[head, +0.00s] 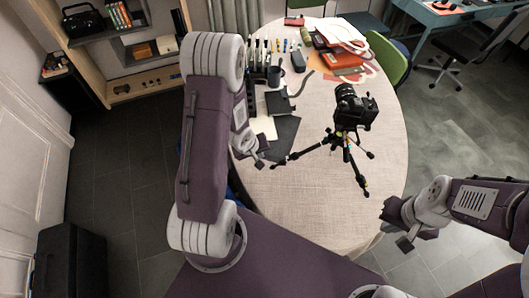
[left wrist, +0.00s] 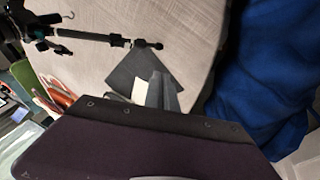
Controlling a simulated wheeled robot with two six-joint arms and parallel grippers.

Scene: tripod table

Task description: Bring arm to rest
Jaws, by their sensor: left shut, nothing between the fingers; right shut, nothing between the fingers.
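My left arm rises large across the left middle of the head view. Its gripper (head: 260,152) is over the near left edge of the round table (head: 330,215), beside a dark sheet. The left wrist view shows the same gripper (left wrist: 156,92) shut and empty, pointing at the dark sheet. My right arm enters from the right edge. Its gripper (head: 404,242) is shut and empty, off the table's near right edge. A black camera (head: 352,107) on a tripod (head: 345,147) stands upright on the table, apart from both grippers.
A dark sheet (head: 282,137), a mug (head: 299,62), pens and an orange book (head: 341,60) lie or stand toward the table's back and left. A blue chair seat (left wrist: 262,85) is near the left gripper. The table's front is clear.

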